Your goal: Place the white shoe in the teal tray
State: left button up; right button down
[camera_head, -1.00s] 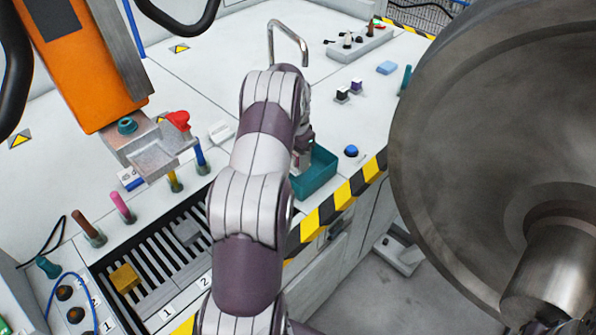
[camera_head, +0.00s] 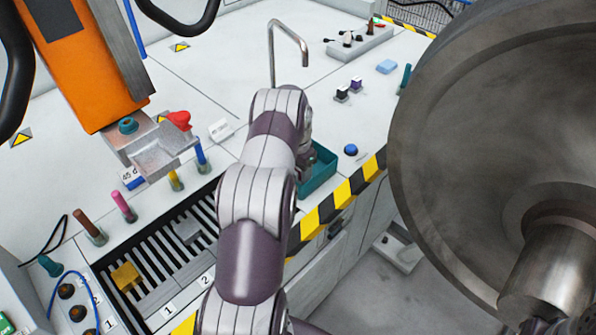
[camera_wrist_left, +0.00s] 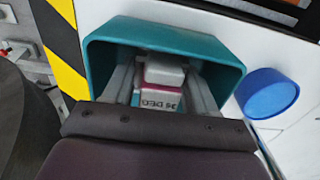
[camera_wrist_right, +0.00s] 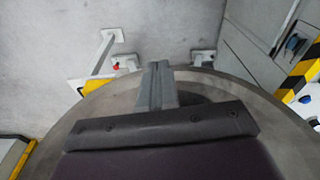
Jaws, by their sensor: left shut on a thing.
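The teal tray (camera_head: 321,176) sits at the bench edge by the striped border, partly hidden behind my left arm. Its rim (camera_wrist_left: 105,45) also shows in the left wrist view. My left gripper (camera_wrist_left: 165,85) reaches into the tray, its fingers on both sides of the white shoe (camera_wrist_left: 158,101), a small white block with a dark reddish band and printed lettering. It is shut on the shoe. Whether the shoe touches the tray floor is hidden. My right gripper (camera_wrist_right: 157,85) has its fingers together and appears empty, in front of the grey metal wheel.
A blue button (camera_wrist_left: 268,92) stands beside the tray. The large wheel (camera_head: 480,130) fills the right side.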

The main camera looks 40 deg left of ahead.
pick_arm(q)
jog(key=o, duration=1.1)
jog(key=shift+f, duration=0.1)
jog(key=shift+c, duration=0.2)
notch_tip(320, 180, up, 7)
jog(key=shift+r, duration=0.1)
jog(key=s+d+r, duration=0.3)
jog(key=d, duration=0.4)
jog(key=s+d+r+t, duration=0.1)
jog(key=s+d+r, duration=0.2)
jog(key=d, duration=0.4)
jog(key=s+d+r, duration=0.3)
jog(key=d, duration=0.4)
jog(key=s+d, duration=0.5)
jog(key=s, duration=0.5)
jog(key=shift+s+n, duration=0.15)
jog(key=shift+n, duration=0.25)
jog(key=shift+d, duration=0.1)
jog(key=shift+s, duration=0.1)
